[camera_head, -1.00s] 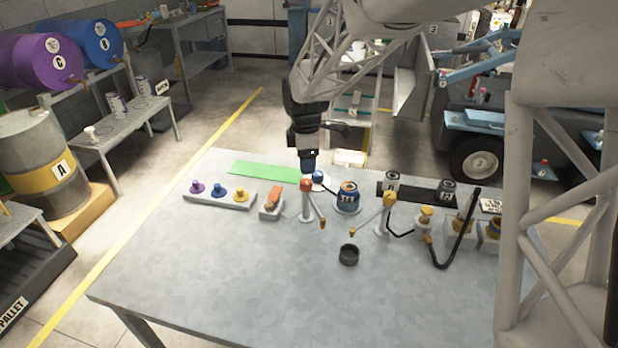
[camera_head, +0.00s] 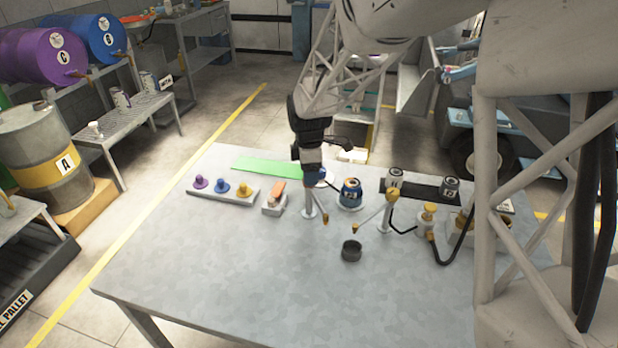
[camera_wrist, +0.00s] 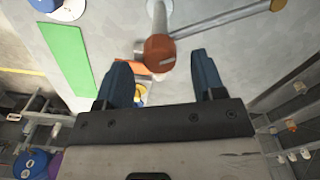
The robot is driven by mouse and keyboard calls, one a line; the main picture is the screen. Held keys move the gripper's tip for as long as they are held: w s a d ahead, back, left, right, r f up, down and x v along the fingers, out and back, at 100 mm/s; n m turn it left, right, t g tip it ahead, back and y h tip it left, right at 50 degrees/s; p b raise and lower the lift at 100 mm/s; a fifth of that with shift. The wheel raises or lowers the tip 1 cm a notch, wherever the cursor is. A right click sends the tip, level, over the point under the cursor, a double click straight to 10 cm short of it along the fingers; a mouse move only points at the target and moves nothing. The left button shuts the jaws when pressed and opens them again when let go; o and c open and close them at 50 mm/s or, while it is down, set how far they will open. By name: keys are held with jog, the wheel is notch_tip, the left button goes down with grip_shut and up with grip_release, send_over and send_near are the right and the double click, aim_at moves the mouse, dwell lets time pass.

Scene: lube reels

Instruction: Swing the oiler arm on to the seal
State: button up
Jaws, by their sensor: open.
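A short post with an orange cap (camera_wrist: 157,53) carries a grey swing arm (camera_wrist: 215,22) reaching up right in the wrist view; its orange tip (camera_head: 325,217) shows in the head view. My gripper (camera_wrist: 160,72) is open and empty, its blue fingers on either side of the cap's near edge. Whether they touch it I cannot tell. In the head view my gripper (camera_head: 313,183) hides the cap. A blue can (camera_head: 350,192) with an orange top stands right of this post. A second post with a yellow cap (camera_head: 392,194) has its own arm. Which part is the seal I cannot tell.
A rail with purple, blue and yellow knobs (camera_head: 222,190) and an orange block on a stand (camera_head: 276,197) lie left. A pump with a black hose (camera_head: 461,225) is right. The front of the table (camera_head: 220,270) is clear.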

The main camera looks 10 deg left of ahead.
jog(key=shift+f, duration=1.25)
grip_shut()
jog(key=shift+n, duration=0.4)
jog(key=n, duration=0.7)
jog(key=shift+n, duration=0.4)
jog(key=n, duration=0.4)
jog(key=shift+n, duration=2)
